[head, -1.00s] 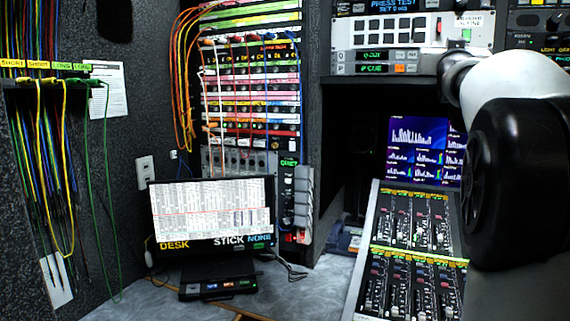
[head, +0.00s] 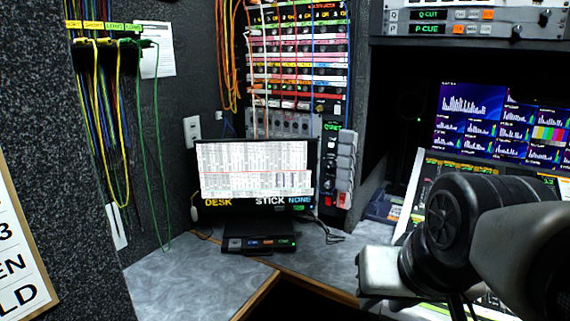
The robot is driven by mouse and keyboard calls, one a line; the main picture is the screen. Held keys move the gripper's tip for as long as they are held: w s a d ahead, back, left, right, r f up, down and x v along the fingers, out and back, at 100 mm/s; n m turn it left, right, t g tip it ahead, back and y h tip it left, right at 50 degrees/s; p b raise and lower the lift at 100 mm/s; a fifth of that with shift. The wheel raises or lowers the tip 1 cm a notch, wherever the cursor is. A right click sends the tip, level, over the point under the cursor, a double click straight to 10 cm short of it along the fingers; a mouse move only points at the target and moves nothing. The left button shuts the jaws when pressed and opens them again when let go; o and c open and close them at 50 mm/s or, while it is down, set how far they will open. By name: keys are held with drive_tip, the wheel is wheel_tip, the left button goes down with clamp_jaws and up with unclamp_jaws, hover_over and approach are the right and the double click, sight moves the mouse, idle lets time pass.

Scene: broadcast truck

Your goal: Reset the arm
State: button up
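My arm shows at the lower right of the head view as white and black links, bent low in front of the slanted fader console (head: 425,190). It hides most of that console. The gripper's fingers cannot be made out in this view, so I cannot tell what they are doing.
A small monitor (head: 254,168) stands on the grey desk (head: 190,280), with a dark box (head: 259,243) in front. A patch rack (head: 297,70) rises behind. Cables hang on the left wall. A wall sign (head: 18,250) is at far left. A screen (head: 500,120) is behind my arm.

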drive_tip(key=s+f+n, duration=0.2)
drive_tip(key=s+f, duration=0.1)
wheel_tip(320, 180, up, 22)
drive_tip(key=p, duration=2.2)
drive_tip(key=shift+w+a+r+m+g, duration=0.25)
drive_tip(key=shift+m+g, duration=0.05)
drive_tip(key=shift+m, duration=0.1)
drive_tip(key=shift+c, duration=0.2)
